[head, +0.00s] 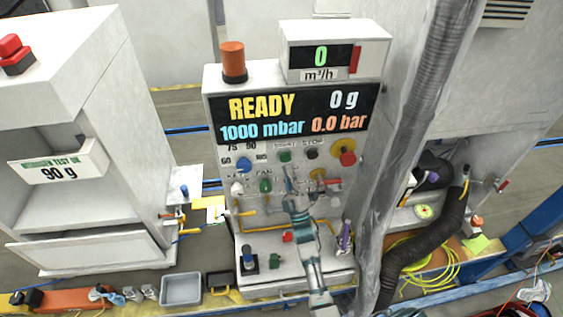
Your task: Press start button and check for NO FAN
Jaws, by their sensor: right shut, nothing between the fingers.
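The charging station panel (214,140) stands in the middle of the head view. Its display (290,113) reads READY, 0 g, 1000 mbar and 0.0 bar. A green button (285,156) sits under the small START label, left of a black button (312,153) under STOP. A FAN label (264,173) is above a green knob (266,186). My right gripper (288,172) is shut and empty, pointing up just below the green start button; I cannot tell whether it touches. No NO FAN text shows on the display. My left gripper is not in view.
A red emergency knob (347,158) is right of the buttons. An upper meter (320,57) reads 0 m³/h. A thick grey hose (425,75) runs down the right side. A nitrogen test cabinet (60,165) showing 90 g stands left. A grey tray (181,290) lies below.

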